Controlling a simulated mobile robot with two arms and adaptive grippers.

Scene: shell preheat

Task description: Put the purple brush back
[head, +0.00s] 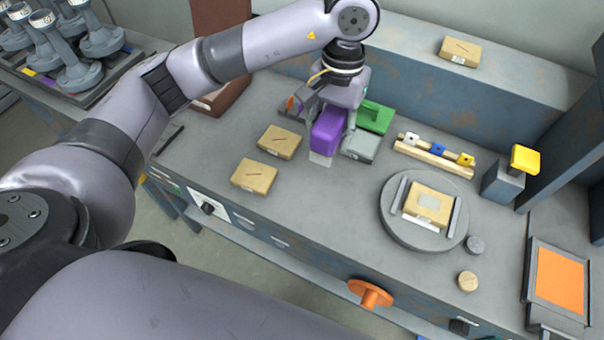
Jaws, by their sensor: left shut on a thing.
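The purple brush (328,130) is a purple block with a pale lower end (320,159). My left gripper (335,108) reaches down over it from above and is shut on it. The gripper hides part of the brush's top. I cannot tell whether its pale end touches the bench. A green block (376,117) and a grey block (359,147) are close on the right of the purple brush. My right gripper is not in view.
Two tan blocks (279,142) (254,176) lie to the left on the grey bench (320,215). A round turntable (393,231) bears a tan block. A rail (433,158) with small coloured cubes and a yellow-topped post (525,159) stand right. The bench front-centre is clear.

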